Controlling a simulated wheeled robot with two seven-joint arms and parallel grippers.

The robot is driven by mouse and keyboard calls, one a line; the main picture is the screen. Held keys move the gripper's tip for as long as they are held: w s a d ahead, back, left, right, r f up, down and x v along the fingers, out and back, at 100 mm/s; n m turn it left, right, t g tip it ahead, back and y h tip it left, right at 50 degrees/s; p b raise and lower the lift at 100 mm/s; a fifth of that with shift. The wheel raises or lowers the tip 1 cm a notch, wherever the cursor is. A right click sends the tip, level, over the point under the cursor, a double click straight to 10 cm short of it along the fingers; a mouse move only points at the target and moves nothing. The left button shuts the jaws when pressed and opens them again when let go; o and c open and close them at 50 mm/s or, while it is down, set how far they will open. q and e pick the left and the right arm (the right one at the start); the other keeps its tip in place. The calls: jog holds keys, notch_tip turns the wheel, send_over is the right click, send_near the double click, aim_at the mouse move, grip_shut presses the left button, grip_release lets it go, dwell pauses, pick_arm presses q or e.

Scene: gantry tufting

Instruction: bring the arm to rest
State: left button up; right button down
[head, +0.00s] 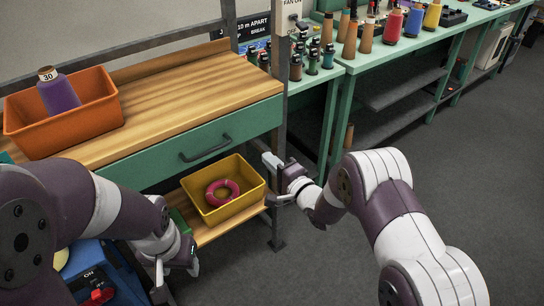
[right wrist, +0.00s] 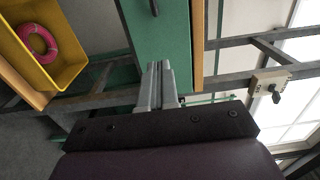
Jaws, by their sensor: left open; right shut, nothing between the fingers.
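My right arm reaches in from the right in the head view. Its gripper (head: 270,160) is beside the bench's steel post, to the right of the yellow bin. In the right wrist view its two grey fingers (right wrist: 157,84) are together with nothing between them, in front of the green drawer front and the frame. My left gripper (head: 176,276) hangs low at the lower left, pointing down and open, near the blue machine. I see nothing held in it.
A yellow bin (head: 207,212) with a pink ring (head: 222,192) stands on the low shelf. Above is a wooden bench (head: 190,90) with a drawer (head: 190,150) and an orange bin (head: 60,128) holding a purple cone (head: 58,95). Free floor (head: 480,180) lies right.

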jog(key=s+d+f+n+g+h, duration=0.6)
jog(key=d+f+n+h, duration=0.1)
jog(key=f, duration=0.3)
jog(key=s+d+r+n+g+h+p, duration=0.2)
jog(key=s+d+r+g, duration=0.15)
jog(key=s, duration=0.35)
jog(key=s+d+r+n+g+h+p, duration=0.1)
jog(key=s+d+r+n+g+p, duration=0.2)
jog(key=s, duration=0.4)
jog(key=s+d+r+m+p, duration=0.1)
jog(key=s+d+r, duration=0.3)
jog(key=s+r, duration=0.5)
jog(key=shift+r+g+h+p, duration=0.3)
jog(key=shift+g+p, duration=0.05)
jog(key=shift+p, duration=0.05)
jog(key=shift+w, duration=0.1)
